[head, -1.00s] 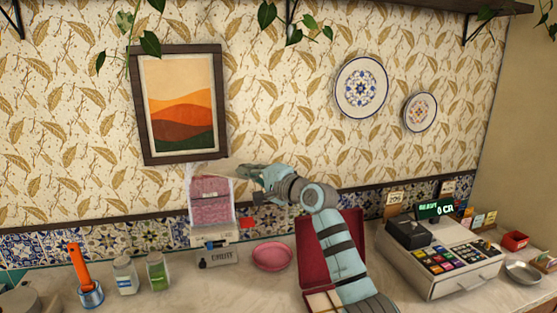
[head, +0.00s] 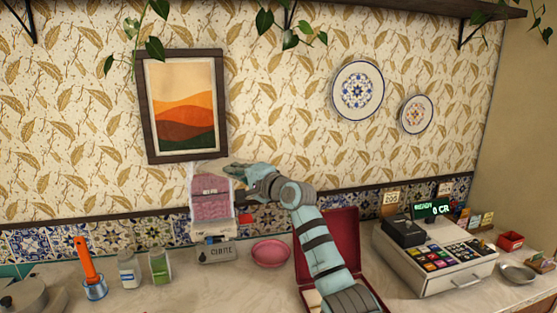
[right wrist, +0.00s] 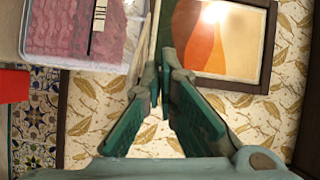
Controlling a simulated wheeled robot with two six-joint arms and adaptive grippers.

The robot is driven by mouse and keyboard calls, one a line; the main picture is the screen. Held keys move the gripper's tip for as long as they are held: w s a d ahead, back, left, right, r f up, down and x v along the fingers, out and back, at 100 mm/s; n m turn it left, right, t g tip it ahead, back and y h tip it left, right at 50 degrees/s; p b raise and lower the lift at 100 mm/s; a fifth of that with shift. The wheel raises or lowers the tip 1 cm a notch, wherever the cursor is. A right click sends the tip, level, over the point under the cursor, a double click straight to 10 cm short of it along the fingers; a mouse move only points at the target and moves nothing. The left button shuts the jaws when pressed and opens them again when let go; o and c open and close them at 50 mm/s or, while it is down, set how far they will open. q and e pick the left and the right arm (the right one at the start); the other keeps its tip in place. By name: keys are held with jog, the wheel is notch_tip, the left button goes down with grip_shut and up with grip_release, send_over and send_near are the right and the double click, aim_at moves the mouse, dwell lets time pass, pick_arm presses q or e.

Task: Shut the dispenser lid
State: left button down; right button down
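The dispenser (head: 211,201) is a clear box with pink packets inside, standing on a white base against the wall. Its pale, see-through lid (head: 205,166) stands raised above the box's top. The box fills the top left of the right wrist view (right wrist: 75,35). My right gripper (head: 229,172) reaches in from the right at the lid's height, beside the box's upper right edge. In the right wrist view its two fingertips (right wrist: 163,73) are drawn nearly together beside a thin pale strip; I cannot tell if they touch it. No held object shows. My left gripper is out of view.
A framed picture (head: 183,104) hangs just above the dispenser. A pink bowl (head: 270,253), an open red box (head: 341,243) and a cash register (head: 435,260) stand to the right. Jars (head: 128,271) and an orange-handled tool (head: 86,262) stand to the left.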

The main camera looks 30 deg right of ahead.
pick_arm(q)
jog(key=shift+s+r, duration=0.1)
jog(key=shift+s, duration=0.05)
pick_arm(e)
jog(key=shift+w+a+f, duration=0.1)
jog(key=shift+a, duration=0.35)
dwell(0.5)
